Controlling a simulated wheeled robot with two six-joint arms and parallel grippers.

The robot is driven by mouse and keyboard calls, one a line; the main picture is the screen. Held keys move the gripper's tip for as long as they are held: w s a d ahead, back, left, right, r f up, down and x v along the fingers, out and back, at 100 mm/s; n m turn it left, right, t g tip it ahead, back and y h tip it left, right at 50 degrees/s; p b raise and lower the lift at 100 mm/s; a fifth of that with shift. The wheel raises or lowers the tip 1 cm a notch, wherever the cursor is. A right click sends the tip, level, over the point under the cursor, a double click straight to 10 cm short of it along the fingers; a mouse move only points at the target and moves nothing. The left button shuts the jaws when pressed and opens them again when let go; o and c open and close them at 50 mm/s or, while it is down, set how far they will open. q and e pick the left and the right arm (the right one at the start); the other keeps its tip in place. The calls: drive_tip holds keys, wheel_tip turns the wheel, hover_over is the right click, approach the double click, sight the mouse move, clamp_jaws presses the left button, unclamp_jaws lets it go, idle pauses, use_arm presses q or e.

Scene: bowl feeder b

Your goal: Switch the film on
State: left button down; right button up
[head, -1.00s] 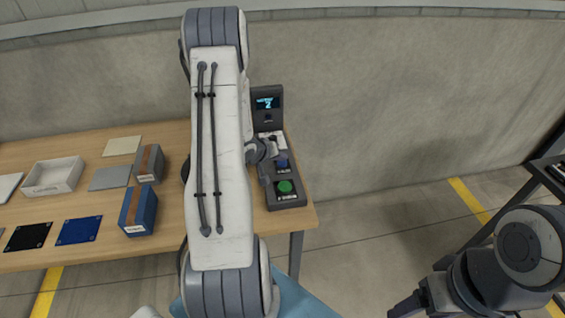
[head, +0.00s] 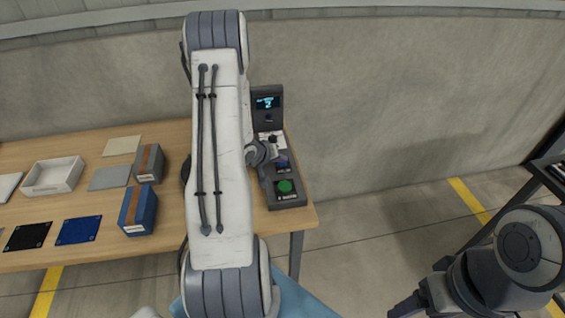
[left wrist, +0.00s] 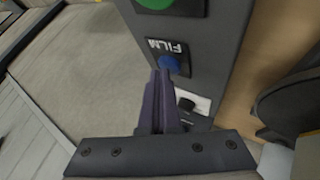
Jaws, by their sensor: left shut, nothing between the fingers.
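The dark grey control box (head: 270,190) stands at the table's right end. Its blue button (left wrist: 170,63) sits beside the FILM label in the left wrist view, largely hidden by my gripper in the head view. My left gripper (left wrist: 158,75) is shut and empty, its fingertips at the near edge of the blue button; I cannot tell whether they touch it. In the head view the left gripper (head: 276,158) is over the box from the left. My right gripper (head: 398,311) is at the bottom edge, its jaws unclear.
A green button (head: 285,187) is nearer the box's front. A black knob on a white plate (left wrist: 188,102) is beside the left fingers. A lit screen (head: 267,103) stands behind. Boxes, a white tray (head: 54,176) and mats lie at left on the wooden table (head: 165,225).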

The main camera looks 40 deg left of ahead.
sight(281, 165)
idle(0.5)
use_arm(q)
drive_tip(key=shift+r+p, duration=0.4)
drive_tip(key=shift+p, duration=0.3)
wheel_tip(281, 165, up, 6)
drive_tip(key=p, duration=0.6)
drive_tip(key=shift+r+p, duration=0.1)
drive_tip(key=shift+p, duration=0.25)
